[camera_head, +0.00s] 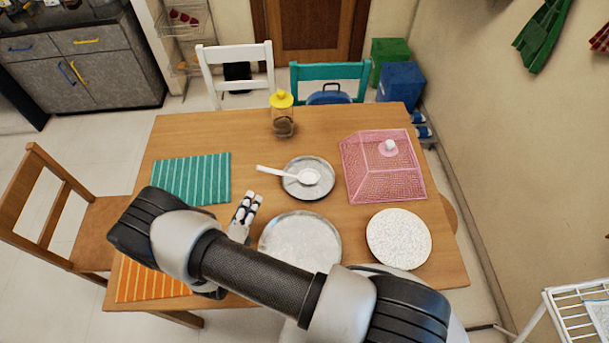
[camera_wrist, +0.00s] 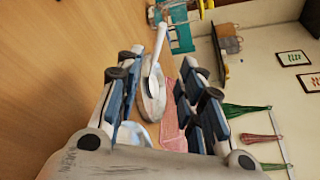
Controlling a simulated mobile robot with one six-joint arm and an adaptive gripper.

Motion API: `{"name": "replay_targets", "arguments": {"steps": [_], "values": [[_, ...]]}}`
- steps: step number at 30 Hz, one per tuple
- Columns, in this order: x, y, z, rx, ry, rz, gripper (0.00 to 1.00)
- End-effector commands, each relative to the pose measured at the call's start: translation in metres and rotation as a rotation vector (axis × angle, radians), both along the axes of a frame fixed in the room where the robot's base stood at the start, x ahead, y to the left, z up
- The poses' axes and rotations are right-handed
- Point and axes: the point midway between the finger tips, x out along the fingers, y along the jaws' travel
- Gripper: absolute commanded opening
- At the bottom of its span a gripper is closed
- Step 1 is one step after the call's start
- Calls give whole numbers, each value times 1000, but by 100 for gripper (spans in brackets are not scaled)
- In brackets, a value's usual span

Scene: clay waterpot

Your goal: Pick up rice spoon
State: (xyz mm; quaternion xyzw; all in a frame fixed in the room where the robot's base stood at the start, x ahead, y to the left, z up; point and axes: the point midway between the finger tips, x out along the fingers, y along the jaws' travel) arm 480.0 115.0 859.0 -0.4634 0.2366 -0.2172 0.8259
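The white rice spoon (camera_head: 274,172) rests on a small grey plate (camera_head: 309,191) in the middle of the table, its handle sticking out over the rim to the left. My gripper (camera_head: 249,203) is left of and nearer than the plate, apart from the spoon. In the wrist view the spoon (camera_wrist: 161,42) and plate (camera_wrist: 157,105) show beyond and between the fingers of my gripper (camera_wrist: 162,68). The fingers are spread wide with nothing between them.
A larger grey plate (camera_head: 300,242) lies right of my gripper. A yellow-lidded jar (camera_head: 283,121), pink mesh cover (camera_head: 365,175), white round mat (camera_head: 399,238), teal striped mat (camera_head: 190,178) and orange striped mat (camera_head: 140,284) are on the wooden table (camera_head: 185,133).

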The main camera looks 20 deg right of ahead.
Motion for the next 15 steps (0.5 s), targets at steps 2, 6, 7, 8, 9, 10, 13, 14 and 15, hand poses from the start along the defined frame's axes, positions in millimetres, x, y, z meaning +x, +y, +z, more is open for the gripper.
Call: {"name": "replay_targets", "arguments": {"steps": [2,6,7,8,9,10,13,14,15], "values": [[14,-13,-4,2,-1,-10,35],[38,-31,-11,3,-1,-11,35],[44,-35,-12,3,-1,-11,35],[49,-39,-13,3,-3,-10,35],[56,-44,-15,4,-3,-10,35],[60,-47,-16,4,-2,-10,35],[73,-56,-18,4,-2,-9,35],[76,-58,-19,4,-2,-9,35],[79,-59,-20,4,-2,-7,35]]}}
